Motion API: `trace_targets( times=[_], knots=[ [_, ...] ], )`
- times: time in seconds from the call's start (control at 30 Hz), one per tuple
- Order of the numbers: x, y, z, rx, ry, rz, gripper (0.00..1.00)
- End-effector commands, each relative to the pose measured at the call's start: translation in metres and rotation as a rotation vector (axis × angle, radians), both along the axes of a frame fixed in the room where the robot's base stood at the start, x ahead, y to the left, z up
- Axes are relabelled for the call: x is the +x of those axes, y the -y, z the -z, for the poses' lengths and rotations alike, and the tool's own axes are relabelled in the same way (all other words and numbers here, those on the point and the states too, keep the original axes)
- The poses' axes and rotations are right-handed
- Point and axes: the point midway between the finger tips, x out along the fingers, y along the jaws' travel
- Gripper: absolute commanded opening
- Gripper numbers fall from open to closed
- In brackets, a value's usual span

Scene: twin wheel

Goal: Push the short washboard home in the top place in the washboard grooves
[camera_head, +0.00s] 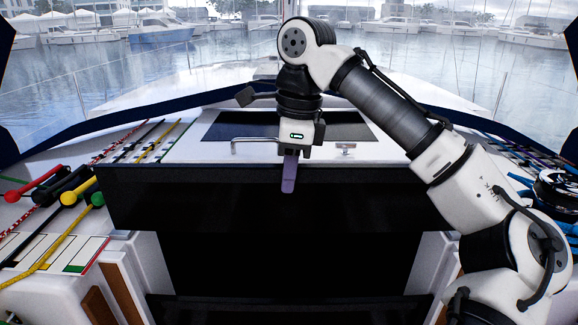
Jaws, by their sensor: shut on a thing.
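The short washboard (210,197) appears as a wide, dark, glossy panel across the upper companionway, its top edge roughly level. My gripper (289,175) points down at the middle of that edge and is shut on the board, with a purple finger over its near face. The far finger is hidden. The panel overlaps the tops of the pale side posts (145,262) and (430,262). The grooves cannot be made out, so I cannot tell how the ends sit in them. The space below is very dark.
Behind the board lies the pale cabin top with a dark window panel (350,126) and a metal handrail (250,141). Coloured ropes and clutch levers (78,192) crowd the left. A winch (557,188) and blue ropes lie right, near my arm.

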Motion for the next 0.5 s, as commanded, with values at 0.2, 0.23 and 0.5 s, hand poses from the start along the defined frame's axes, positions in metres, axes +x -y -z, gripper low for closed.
trace_targets(
  times=[0.2, 0.23, 0.5],
  knots=[
    [0.000, 0.000, 0.020, 0.001, 0.003, -0.001, 0.00],
    [0.000, 0.000, 0.022, 0.001, 0.002, -0.001, 0.00],
    [0.000, 0.000, 0.035, 0.001, 0.002, 0.000, 0.00]
  ],
)
